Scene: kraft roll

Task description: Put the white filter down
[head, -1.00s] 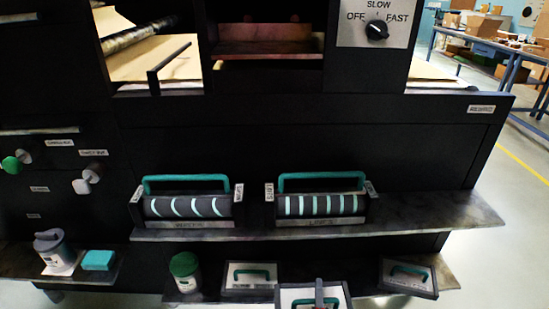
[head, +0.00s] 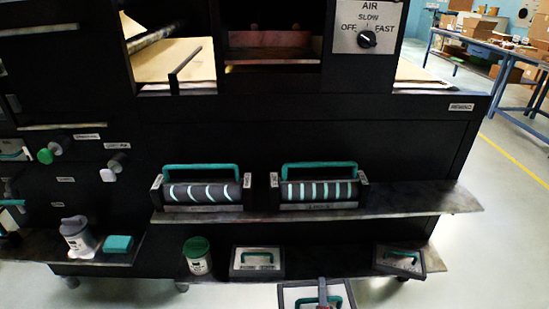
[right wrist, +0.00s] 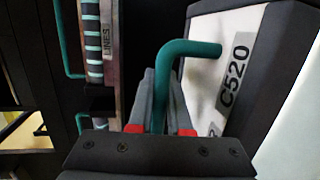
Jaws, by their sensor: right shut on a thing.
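The white filter (head: 291,295) has a dark frame, a pale face and a green handle. It shows at the bottom edge of the head view, partly cut off. In the right wrist view the filter (right wrist: 205,70) carries a "C520" label. My right gripper (head: 322,289) is shut on its green handle, with the red-tipped fingers on both sides of the handle in the right wrist view (right wrist: 160,129). The filter is held in front of the lower shelf (head: 345,266); I cannot tell its exact gap to it. My left gripper is not in view.
Two similar framed filters with green handles, one left (head: 236,262) and one right (head: 418,261), rest on the lower shelf. A green-lidded jar (head: 198,261) stands at its left end. Two rollers, one left (head: 200,196) and one right (head: 318,192), sit on the upper shelf (head: 425,202).

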